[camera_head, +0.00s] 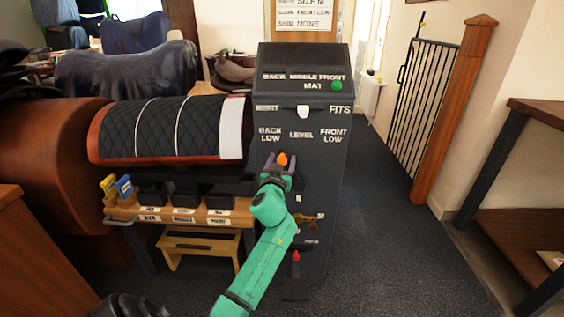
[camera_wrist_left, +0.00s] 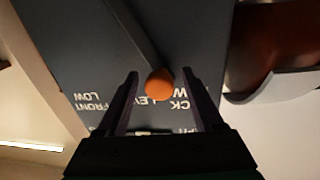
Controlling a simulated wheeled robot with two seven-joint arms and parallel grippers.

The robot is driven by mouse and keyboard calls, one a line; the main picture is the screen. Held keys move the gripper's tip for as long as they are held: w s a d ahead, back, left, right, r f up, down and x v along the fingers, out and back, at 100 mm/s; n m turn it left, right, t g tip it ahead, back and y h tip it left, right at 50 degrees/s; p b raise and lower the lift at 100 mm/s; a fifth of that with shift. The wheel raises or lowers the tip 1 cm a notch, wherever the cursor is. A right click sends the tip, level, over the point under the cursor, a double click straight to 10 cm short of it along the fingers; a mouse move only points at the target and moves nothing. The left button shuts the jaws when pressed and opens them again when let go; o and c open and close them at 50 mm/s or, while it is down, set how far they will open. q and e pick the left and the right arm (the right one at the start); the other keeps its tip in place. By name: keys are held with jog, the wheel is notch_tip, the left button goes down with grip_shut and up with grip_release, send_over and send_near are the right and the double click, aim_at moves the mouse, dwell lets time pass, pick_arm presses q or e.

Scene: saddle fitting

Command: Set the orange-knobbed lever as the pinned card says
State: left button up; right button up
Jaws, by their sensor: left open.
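The orange knob (camera_head: 282,158) of the lever shows on the dark cabinet, below and between the labels BACK LOW (camera_head: 270,135) and LEVEL (camera_head: 301,135). FRONT LOW (camera_head: 333,135) is at the right. My left gripper (camera_head: 280,168) is at the knob; its arm hides part of the panel below. In the left wrist view the orange knob (camera_wrist_left: 160,84) lies between the two open fingers (camera_wrist_left: 158,92), with a gap on each side; the dark lever rod (camera_wrist_left: 140,30) runs up and left from it. The pinned card (camera_head: 303,15) reads SIZE M, SLOPE FRONT LOW, SHIM NONE. My right gripper is not in view.
A quilted black saddle pad (camera_head: 165,128) on a form stands left of the cabinet (camera_head: 325,215). Below it is a wooden bench (camera_head: 215,215) with small dark bins. A green button (camera_head: 336,85) and a red-tipped control (camera_head: 296,256) are on the cabinet. Carpet at the right is clear.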

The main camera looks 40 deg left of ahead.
pick_arm(q)
grip_shut()
jog(key=shift+f, duration=0.1)
dwell(1.2)
